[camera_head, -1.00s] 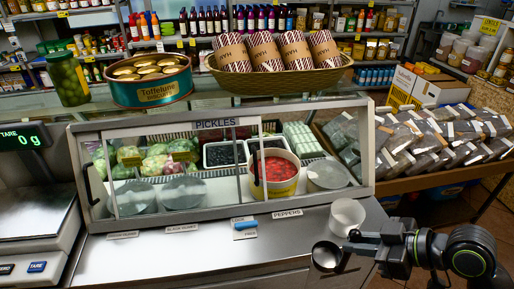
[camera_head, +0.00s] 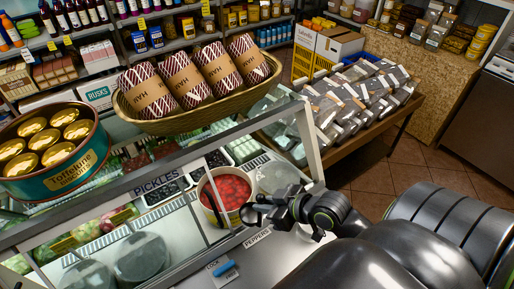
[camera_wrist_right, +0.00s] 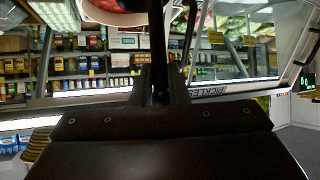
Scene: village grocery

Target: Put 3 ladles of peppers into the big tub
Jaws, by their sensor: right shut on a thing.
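The peppers are red in a round cream container (camera_head: 228,196) inside the glass pickle case, at the centre of the head view. My right gripper (camera_head: 262,212) is at the case's front, right beside the near right side of that container. In the wrist view my right gripper (camera_wrist_right: 163,82) is shut on a thin dark upright piece, apparently the ladle's handle (camera_wrist_right: 158,40). The ladle's bowl is not clearly seen, so I cannot tell whether it holds peppers. The big tub is not visible now. My left gripper is not in view.
The counter has a PEPPERS label (camera_head: 257,238) and a blue-handled item (camera_head: 224,270). A basket of wrapped rolls (camera_head: 150,122) and a biscuit tin (camera_head: 50,150) stand on top of the case. A table of packaged goods (camera_head: 340,110) is behind right.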

